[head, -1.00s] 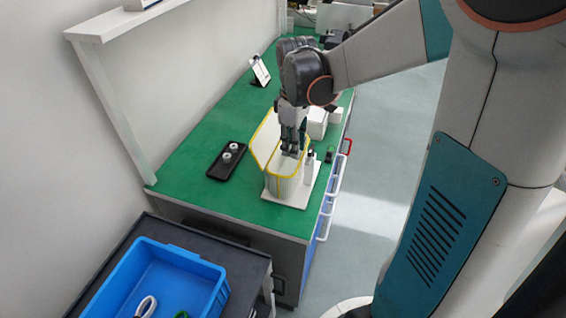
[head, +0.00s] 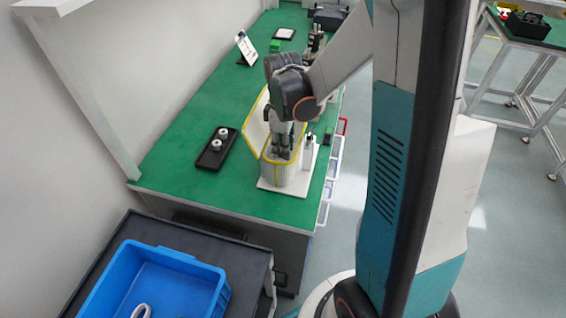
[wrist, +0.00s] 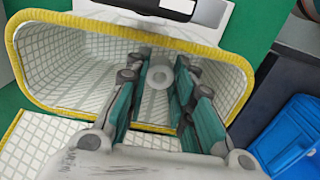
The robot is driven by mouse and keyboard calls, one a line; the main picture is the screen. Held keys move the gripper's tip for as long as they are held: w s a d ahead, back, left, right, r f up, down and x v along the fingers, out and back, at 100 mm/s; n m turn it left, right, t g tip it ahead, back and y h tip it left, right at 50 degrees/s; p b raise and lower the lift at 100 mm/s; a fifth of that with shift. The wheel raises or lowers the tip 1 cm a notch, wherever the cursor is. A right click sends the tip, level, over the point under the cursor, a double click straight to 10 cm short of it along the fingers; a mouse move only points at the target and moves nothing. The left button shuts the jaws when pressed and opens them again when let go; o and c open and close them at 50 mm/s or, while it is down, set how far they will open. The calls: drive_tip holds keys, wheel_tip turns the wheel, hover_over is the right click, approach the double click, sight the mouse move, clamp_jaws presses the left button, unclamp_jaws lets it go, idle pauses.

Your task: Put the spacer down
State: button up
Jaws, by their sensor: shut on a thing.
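The spacer (wrist: 158,74) is a small pale cylinder with a hole in its end, held between the fingertips in the wrist view. My gripper (wrist: 158,88) is shut on it, with the fingers reaching inside the mouth of a box. The box (wrist: 85,65) has white grid-lined walls and a yellow rim. In the head view my gripper (head: 282,152) points down into the same box (head: 279,178); the spacer is hidden there. I cannot tell whether the spacer touches the box floor.
The box stands on a white board on the green bench (head: 180,180), its yellow-edged lid (head: 256,122) open at left. A black tray (head: 207,163) with two pale round parts lies left of it. A blue bin (head: 165,275) stands in front on a dark cart.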

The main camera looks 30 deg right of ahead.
drive_tip(key=shift+f+b, duration=0.8)
drive_tip(key=shift+f, duration=1.95)
drive_tip(key=shift+f, duration=0.2)
drive_tip(key=o, duration=1)
drive_tip(key=shift+r, duration=0.1)
wheel_tip(320, 180, up, 12)
drive_tip(key=p, duration=0.4)
drive_tip(key=shift+r, duration=0.15)
